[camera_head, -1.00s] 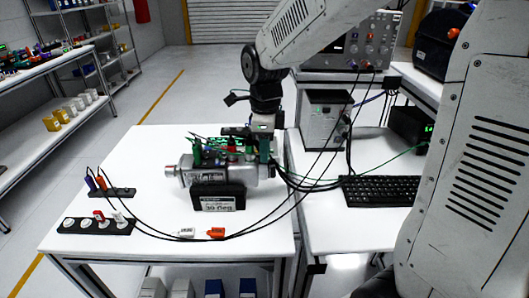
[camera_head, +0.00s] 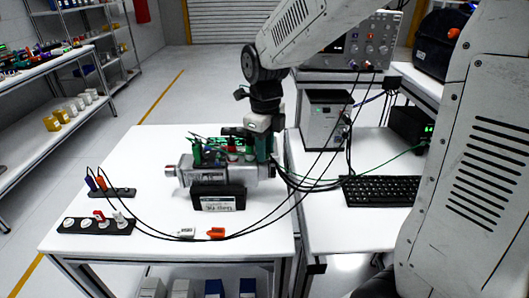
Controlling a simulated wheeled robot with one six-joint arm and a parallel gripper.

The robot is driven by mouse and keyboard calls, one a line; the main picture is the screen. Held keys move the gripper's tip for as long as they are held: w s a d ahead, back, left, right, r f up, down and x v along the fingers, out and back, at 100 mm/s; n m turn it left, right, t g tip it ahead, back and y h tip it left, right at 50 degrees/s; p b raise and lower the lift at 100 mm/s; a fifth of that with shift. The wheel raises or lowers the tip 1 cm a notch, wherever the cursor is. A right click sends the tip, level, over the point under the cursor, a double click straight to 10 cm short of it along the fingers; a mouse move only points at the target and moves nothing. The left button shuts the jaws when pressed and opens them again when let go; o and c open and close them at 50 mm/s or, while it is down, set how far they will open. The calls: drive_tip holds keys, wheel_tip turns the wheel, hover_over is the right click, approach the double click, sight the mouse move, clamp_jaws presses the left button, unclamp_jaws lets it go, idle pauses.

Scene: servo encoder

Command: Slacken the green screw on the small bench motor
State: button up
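The small bench motor (camera_head: 184,170) is a silver cylindrical body lying on the white table. Green upright parts (camera_head: 197,152) and a small red part stand on top of it. A dark box with a lit display (camera_head: 218,203) stands against its front; the text is too small to read surely. I cannot pick out the green screw among the green parts. My gripper (camera_head: 258,128) points down at the motor's right end, just above and behind it. Its fingertips are too small and partly hidden, so contact and opening cannot be told.
On the right are a power box (camera_head: 322,125) and a keyboard (camera_head: 382,190).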

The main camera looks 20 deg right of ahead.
drive_tip(key=c, duration=0.4)
drive_tip(key=n, duration=0.6)
drive_tip(key=shift+n, duration=0.3)
drive_tip(key=n, duration=0.6)
drive_tip(key=o, duration=0.6)
